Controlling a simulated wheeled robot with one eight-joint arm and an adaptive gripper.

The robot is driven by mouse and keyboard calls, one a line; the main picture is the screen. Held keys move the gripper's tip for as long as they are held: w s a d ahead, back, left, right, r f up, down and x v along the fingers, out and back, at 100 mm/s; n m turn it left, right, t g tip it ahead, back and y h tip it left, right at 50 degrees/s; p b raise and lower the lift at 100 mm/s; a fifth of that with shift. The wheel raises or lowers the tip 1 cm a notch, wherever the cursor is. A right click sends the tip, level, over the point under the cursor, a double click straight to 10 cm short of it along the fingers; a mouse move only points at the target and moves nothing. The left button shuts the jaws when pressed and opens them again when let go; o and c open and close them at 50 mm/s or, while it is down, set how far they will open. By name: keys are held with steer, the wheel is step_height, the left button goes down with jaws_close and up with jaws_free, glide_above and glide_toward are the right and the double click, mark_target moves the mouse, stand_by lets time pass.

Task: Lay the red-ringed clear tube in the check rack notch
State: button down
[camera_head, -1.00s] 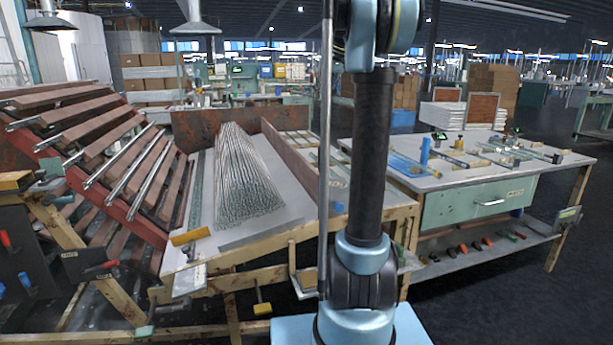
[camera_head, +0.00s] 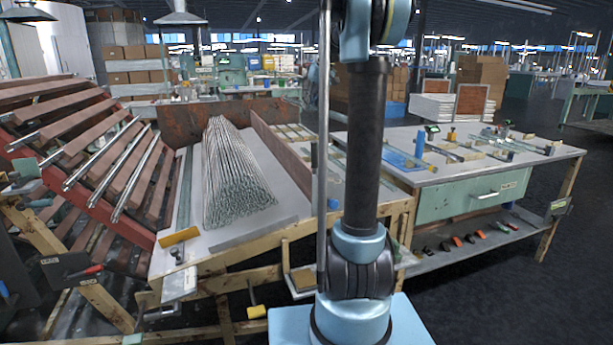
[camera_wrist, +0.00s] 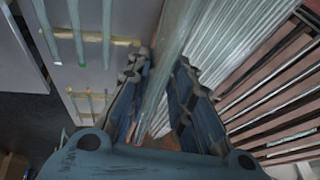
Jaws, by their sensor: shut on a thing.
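My gripper (camera_wrist: 155,95) shows in the wrist view, its two dark fingers on either side of a long clear tube (camera_wrist: 172,45). It is shut on this tube. The tube runs from the top edge down between the fingers, and a small reddish mark shows near its lower end. Whether this mark is a full ring I cannot tell. In the head view my gripper and the held tube are out of sight, and only my arm shows. Short tubes lie across wooden strips (camera_wrist: 92,38) at the left of the wrist view. I cannot tell which support is the check rack.
A thick bundle of tubes (camera_head: 232,180) lies on a grey bench, also at the right of the wrist view (camera_wrist: 222,55). A sloping red-framed rack (camera_head: 85,190) stands left. A table with a green drawer (camera_head: 485,197) stands right, with blue items and tubes on top. Dark floor is clear front right.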

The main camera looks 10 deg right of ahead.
steer(key=shift+m, duration=0.5)
steer(key=shift+w+a+f, duration=0.1)
steer(key=shift+w+f, duration=0.2)
steer(key=shift+f, duration=4.1)
steer(key=shift+w+a+f, duration=0.1)
steer(key=shift+w+f, duration=0.2)
steer(key=shift+f, duration=4.05)
steer(key=shift+w+f, duration=0.3)
steer(key=shift+f, duration=4.1)
steer(key=shift+f, duration=0.6)
steer(key=c, duration=1.4)
jaws_free()
steer(key=shift+r, duration=0.1)
steer(key=shift+r, duration=0.3)
steer(key=v, duration=1.2)
steer(key=shift+s+a+r, duration=0.1)
steer(key=shift+a+r, duration=0.05)
steer(key=shift+r, duration=0.1)
